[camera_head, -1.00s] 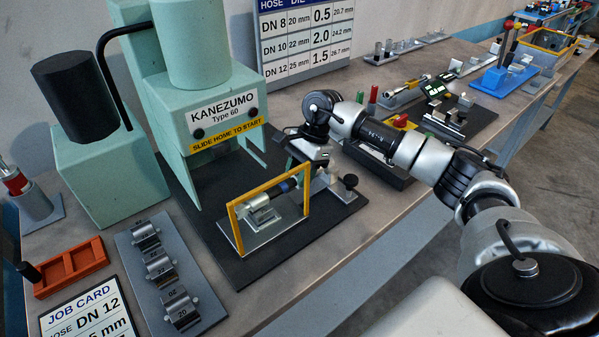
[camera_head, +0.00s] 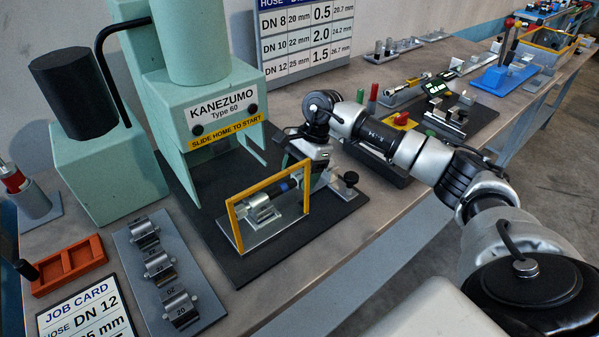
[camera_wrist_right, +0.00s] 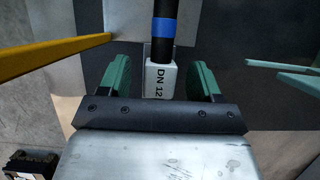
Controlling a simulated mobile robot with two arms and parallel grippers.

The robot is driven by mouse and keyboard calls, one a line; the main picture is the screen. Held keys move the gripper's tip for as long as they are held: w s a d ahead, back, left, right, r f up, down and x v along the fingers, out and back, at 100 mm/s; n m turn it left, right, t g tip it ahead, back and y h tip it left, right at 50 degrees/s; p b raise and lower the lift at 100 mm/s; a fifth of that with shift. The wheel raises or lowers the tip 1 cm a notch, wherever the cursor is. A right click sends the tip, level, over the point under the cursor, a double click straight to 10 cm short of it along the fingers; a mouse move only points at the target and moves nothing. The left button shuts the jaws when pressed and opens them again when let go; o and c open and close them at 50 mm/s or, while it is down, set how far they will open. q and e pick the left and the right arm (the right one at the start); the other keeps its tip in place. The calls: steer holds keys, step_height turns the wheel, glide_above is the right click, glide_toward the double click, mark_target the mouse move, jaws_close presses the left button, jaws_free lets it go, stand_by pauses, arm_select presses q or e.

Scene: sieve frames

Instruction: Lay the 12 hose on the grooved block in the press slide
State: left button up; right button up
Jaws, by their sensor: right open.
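The DN 12 hose is black with a blue band (camera_head: 283,187) and lies through the yellow-framed slide (camera_head: 240,243) in front of the press. Its far end reaches the silver grooved block (camera_head: 264,214) in the slide; I cannot tell if it is fully seated in the groove. In the right wrist view the hose (camera_wrist_right: 163,45) ends in a white DN 12 piece (camera_wrist_right: 160,80). My right gripper (camera_wrist_right: 157,77) is open, its green fingers on either side of this piece with gaps. It also shows above the slide's right end in the head view (camera_head: 310,168). My left gripper is out of view.
The green press (camera_head: 205,90) stands behind the slide. A grey rack (camera_head: 190,300) with several grooved blocks, an orange tray (camera_head: 68,265) and the job card (camera_head: 85,312) are at left.

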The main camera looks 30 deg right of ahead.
steer(key=b+v, duration=0.2)
steer(key=v, duration=0.8)
steer(key=shift+r, duration=0.4)
steer(key=shift+d, duration=0.15)
